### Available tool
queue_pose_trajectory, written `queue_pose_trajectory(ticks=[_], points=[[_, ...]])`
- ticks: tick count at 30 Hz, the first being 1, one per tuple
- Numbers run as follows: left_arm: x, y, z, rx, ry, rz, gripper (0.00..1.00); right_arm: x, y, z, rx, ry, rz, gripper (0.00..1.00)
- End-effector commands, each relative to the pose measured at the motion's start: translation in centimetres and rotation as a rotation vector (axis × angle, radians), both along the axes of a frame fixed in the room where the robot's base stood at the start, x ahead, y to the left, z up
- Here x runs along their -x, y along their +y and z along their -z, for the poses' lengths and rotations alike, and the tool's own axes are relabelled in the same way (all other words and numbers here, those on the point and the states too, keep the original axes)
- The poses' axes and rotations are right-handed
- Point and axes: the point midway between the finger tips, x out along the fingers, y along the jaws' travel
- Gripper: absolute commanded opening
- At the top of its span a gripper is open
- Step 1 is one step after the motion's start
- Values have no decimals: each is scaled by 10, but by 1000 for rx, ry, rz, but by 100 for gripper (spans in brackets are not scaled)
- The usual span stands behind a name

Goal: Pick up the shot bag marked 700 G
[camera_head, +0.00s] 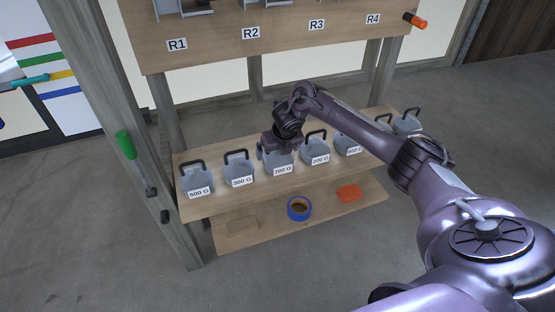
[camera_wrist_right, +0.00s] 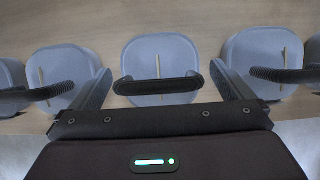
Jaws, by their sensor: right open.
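The grey shot bag marked 700 G (camera_head: 279,164) stands in the middle of the row on the wooden shelf. My right gripper (camera_head: 277,152) is open right above it and covers its top and handle in the head view. In the right wrist view the middle bag (camera_wrist_right: 160,58) has its dark handle (camera_wrist_right: 158,86) between the open fingers of my right gripper (camera_wrist_right: 164,92). The fingers stand apart on either side of the handle, and I cannot tell how deep they reach. My left gripper is not in view.
Bags marked 500 G (camera_head: 198,181), 300 G (camera_head: 239,170) and 200 G (camera_head: 315,154) stand close on both sides, with more to the right. An upper board (camera_head: 215,45) with labels R1 to R4 overhangs behind. Blue tape (camera_head: 290,210) lies on the lower shelf.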

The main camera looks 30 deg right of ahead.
Motion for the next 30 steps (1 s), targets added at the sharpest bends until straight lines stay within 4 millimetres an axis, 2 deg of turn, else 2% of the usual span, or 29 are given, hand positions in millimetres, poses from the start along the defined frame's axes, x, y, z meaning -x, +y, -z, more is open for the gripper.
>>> queue_pose_trajectory(ticks=[3, 10, 24, 30], points=[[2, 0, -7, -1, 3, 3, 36, -3, -1, 8, 0, -1, 0, 100], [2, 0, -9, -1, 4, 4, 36, -4, -1, 8, 0, -2, 0, 99], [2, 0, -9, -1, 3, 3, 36, -4, -1, 8, 0, -3, 1, 37], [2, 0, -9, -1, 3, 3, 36, -5, -1, 5, 0, -7, 1, 35]])
